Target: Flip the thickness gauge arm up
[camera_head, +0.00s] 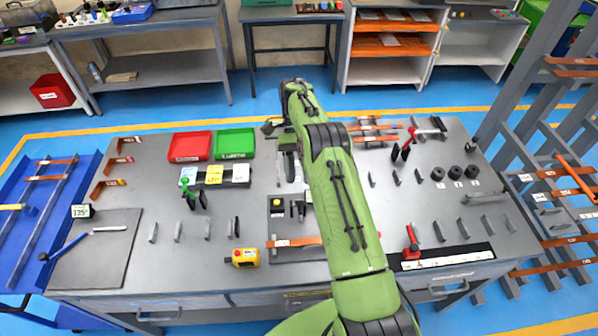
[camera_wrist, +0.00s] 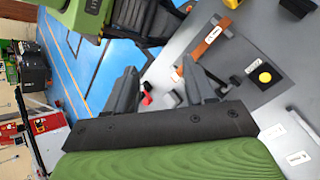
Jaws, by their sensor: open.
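My gripper (camera_wrist: 160,88) is open in the wrist view, with its two dark fingers apart and nothing held between them. A small red part (camera_wrist: 147,98) and a grey part (camera_wrist: 170,98) show beyond the gap between the fingers. In the head view my green arm covers the middle of the bench, and the fingers cannot be made out. I cannot tell for certain which part is the thickness gauge arm. A red-handled device (camera_head: 411,240) stands by a ruled strip (camera_head: 447,257), right of my arm. Another red-handled device (camera_head: 408,143) stands farther back.
A panel with a yellow button (camera_wrist: 264,75) lies near a copper bar (camera_wrist: 208,40). Racks stand at both sides.

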